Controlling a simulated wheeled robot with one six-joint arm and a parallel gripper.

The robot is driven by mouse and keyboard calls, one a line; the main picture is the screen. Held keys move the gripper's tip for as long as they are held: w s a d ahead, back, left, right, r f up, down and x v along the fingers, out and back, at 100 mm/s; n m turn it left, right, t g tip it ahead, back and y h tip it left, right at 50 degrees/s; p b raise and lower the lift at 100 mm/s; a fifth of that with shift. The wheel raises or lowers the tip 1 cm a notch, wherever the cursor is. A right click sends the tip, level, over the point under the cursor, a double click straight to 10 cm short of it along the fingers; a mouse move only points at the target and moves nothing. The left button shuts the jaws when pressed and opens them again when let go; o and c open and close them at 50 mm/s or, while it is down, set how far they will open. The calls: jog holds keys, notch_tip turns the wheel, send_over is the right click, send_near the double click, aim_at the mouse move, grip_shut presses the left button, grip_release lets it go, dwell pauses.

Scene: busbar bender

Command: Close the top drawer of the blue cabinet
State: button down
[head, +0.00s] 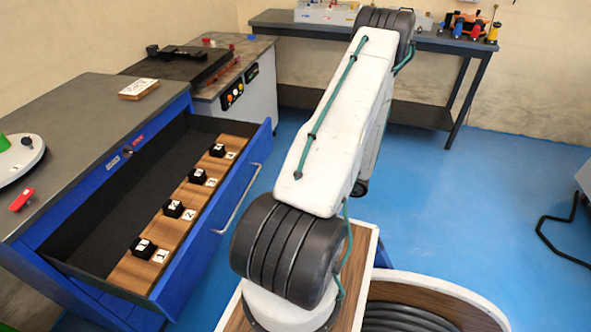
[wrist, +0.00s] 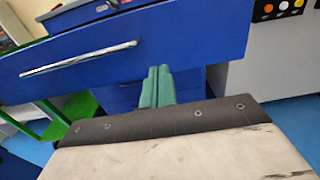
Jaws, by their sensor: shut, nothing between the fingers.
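The blue cabinet (head: 62,213) stands at the left in the head view. Its top drawer (head: 212,235) is pulled out, with a blue front and a metal bar handle (head: 238,199). In the wrist view the drawer front (wrist: 195,47) spans the picture, and its handle (wrist: 80,59) lies to the left. My gripper (wrist: 158,72) shows there as two green fingers shut together and empty. They overlap the lower part of the drawer front, right of the handle. I cannot tell whether they touch it. In the head view my gripper is hidden.
Inside the drawer, several black blocks sit on a wooden strip (head: 128,270) with number labels. A machine with buttons (head: 237,95) stands behind the cabinet. A dark workbench (head: 450,43) lines the back wall.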

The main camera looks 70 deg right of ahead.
jog(key=w, duration=0.9)
jog(key=shift+w+a, duration=0.35)
jog(key=shift+a, duration=0.05)
jog(key=shift+w, duration=0.1)
